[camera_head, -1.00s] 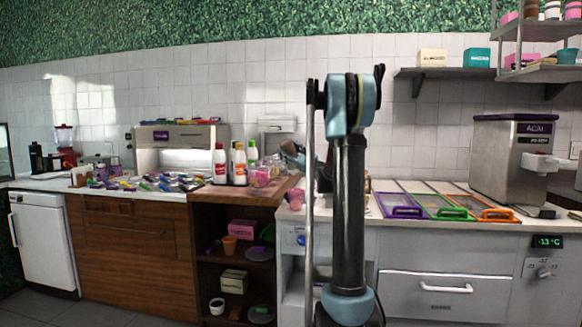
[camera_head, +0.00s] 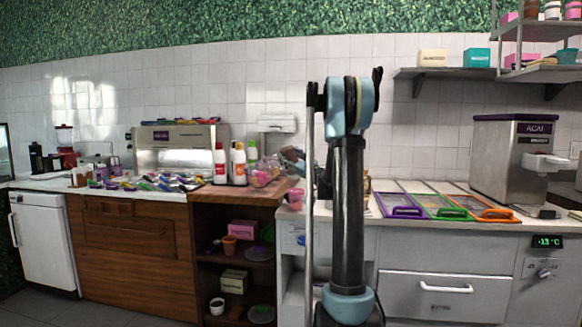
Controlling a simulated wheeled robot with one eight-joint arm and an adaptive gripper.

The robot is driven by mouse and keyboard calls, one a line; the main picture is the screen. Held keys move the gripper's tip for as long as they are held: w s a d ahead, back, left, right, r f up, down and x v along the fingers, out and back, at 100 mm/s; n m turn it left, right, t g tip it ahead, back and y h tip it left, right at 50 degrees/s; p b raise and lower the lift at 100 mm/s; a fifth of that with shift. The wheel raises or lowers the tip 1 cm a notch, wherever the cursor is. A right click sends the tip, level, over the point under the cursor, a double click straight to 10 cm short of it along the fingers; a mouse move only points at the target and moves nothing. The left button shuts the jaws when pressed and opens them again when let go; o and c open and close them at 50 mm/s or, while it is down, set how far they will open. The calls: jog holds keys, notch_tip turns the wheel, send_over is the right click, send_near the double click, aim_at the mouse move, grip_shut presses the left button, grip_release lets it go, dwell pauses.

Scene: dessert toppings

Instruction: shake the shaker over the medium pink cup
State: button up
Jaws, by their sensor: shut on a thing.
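A pink cup (camera_head: 297,199) stands on the counter, just left of my arm's column. My gripper (camera_head: 291,155) shows small and dark left of the column, above the cup and a little to its left. It is shut on a small brownish thing, seemingly the shaker (camera_head: 285,151), whose shape and tilt are hard to make out. My arm hides part of the gripper and the counter behind it. I cannot tell whether anything falls into the cup, and its inside is hidden.
White and red bottles (camera_head: 220,164) and a green-capped bottle (camera_head: 252,150) stand left of the cup. Coloured lidded bins (camera_head: 440,207) and an acai machine (camera_head: 512,160) are on the right. Many small packets (camera_head: 160,182) cover the left counter.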

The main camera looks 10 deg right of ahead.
aim_at(289, 146)
jog(key=shift+r, duration=0.1)
jog(key=shift+r, duration=3.95)
notch_tip(289, 146, down, 8)
jog(key=shift+f, duration=0.1)
jog(key=shift+r, duration=4.1)
notch_tip(289, 146, down, 8)
jog(key=shift+f, duration=0.1)
